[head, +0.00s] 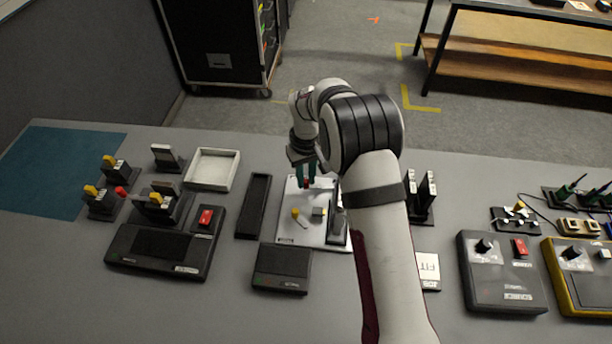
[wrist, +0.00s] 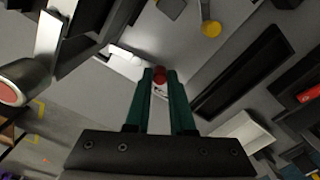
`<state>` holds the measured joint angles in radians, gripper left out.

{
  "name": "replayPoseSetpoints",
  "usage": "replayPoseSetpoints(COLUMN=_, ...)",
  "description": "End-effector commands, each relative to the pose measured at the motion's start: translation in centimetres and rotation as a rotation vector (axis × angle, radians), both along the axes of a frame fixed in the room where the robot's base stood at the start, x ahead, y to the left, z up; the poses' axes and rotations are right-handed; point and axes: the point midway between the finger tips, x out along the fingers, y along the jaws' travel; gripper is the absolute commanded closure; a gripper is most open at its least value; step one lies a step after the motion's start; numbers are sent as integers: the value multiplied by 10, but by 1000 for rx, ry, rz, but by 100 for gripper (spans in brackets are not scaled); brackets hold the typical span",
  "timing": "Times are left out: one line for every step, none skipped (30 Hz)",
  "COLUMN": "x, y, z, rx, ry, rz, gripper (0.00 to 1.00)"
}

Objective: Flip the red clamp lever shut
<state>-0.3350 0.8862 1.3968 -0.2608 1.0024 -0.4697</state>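The red clamp lever's knob (head: 307,183) stands near the far edge of a light plate (head: 287,236) in the head view. My gripper (head: 307,177), with two teal fingers, points down at it. In the wrist view the red knob (wrist: 159,74) shows in the narrow gap between the fingertips (wrist: 160,82). The fingers cover its sides, so I cannot tell whether they press on it. The lever's arm and base are mostly hidden.
A black open tray (head: 254,205) lies left of the plate, and a white tray (head: 212,168) behind it. A black box (head: 282,269) sits in front. Dark upright parts (head: 421,198) stand right of my arm. Yellow-tipped levers (head: 112,164) stand further left.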

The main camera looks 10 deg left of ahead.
Motion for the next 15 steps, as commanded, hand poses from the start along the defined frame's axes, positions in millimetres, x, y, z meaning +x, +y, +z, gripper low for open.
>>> replayPoseSetpoints(x=0, y=0, z=0, rx=0, ry=0, rz=0, gripper=96)
replayPoseSetpoints(x=0, y=0, z=0, rx=0, ry=0, rz=0, gripper=100)
replayPoseSetpoints(x=0, y=0, z=0, rx=0, ry=0, rz=0, gripper=100)
replayPoseSetpoints(x=0, y=0, z=0, rx=0, ry=0, rz=0, gripper=100)
replayPoseSetpoints(x=0, y=0, z=0, rx=0, ry=0, rz=0, gripper=100)
replayPoseSetpoints(x=0, y=0, z=0, rx=0, ry=0, rz=0, gripper=100)
replayPoseSetpoints(x=0, y=0, z=0, rx=0, ry=0, rz=0, gripper=100)
replayPoseSetpoints(x=0, y=0, z=0, rx=0, ry=0, rz=-1, gripper=100)
replayPoseSetpoints(x=1, y=0, z=0, rx=0, ry=0, rz=-14, gripper=100)
replayPoseSetpoints(x=2, y=0, z=0, rx=0, ry=0, rz=-39, gripper=100)
replayPoseSetpoints(x=3, y=1, z=1, rx=1, ry=1, rz=-74, gripper=100)
replayPoseSetpoints(x=5, y=1, z=1, rx=1, ry=1, rz=-124, gripper=100)
replayPoseSetpoints(x=6, y=1, z=1, rx=1, ry=1, rz=-155, gripper=100)
replayPoseSetpoints(x=7, y=1, z=1, rx=1, ry=1, rz=-181, gripper=100)
replayPoseSetpoints(x=8, y=1, z=1, rx=1, ry=1, rz=-204, gripper=100)
